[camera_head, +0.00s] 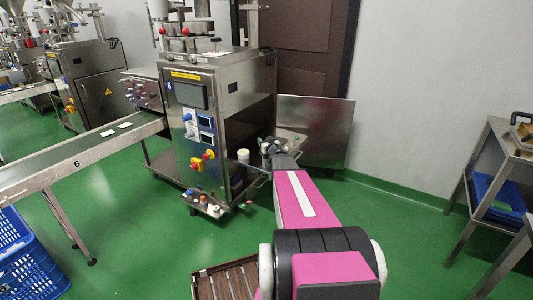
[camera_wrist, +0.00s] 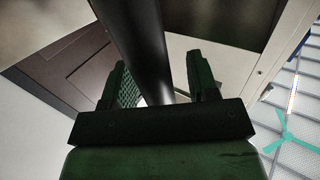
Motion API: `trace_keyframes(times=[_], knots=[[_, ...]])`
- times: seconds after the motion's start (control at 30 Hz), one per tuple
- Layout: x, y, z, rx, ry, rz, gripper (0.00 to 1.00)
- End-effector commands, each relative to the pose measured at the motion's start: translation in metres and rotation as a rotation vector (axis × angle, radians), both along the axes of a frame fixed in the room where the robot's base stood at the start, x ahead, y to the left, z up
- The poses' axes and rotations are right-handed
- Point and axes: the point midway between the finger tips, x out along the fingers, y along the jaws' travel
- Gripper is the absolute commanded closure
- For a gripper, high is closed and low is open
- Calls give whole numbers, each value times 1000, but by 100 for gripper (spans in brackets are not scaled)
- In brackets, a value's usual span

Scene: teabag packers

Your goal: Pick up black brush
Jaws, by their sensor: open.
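My gripper (camera_head: 275,147) reaches to the right side of the steel packing machine (camera_head: 225,110) in the head view, beside its small side shelf. In the wrist view my gripper (camera_wrist: 158,60) has its two dark green fingers apart. A long, dark, rounded bar (camera_wrist: 138,38) runs down between and beyond the fingers. I cannot tell whether it is the black brush or part of the surroundings, nor whether it touches a finger. No black brush can be made out clearly in the head view.
A pale cup (camera_head: 243,155) stands near the gripper at the machine's side. Small bottles (camera_head: 208,203) sit on its low ledge. A conveyor (camera_head: 90,150), blue crates (camera_head: 32,255) and a steel table (camera_head: 510,140) stand around. Green floor (camera_head: 400,215) at the right is clear.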

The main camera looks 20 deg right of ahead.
Motion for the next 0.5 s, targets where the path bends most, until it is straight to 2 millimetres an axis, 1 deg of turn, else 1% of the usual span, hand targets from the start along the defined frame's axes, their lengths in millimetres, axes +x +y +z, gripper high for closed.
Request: trace_keyframes(times=[0.2,0.23,0.27,0.3,0.37,0.4,0.5], knots=[[1,0,0,0,0,0,46],[1,0,0,0,0,0,52],[1,0,0,0,0,0,62],[1,0,0,0,0,0,75],[1,0,0,0,0,0,95],[1,0,0,0,0,0,100],[1,0,0,0,0,0,100]])
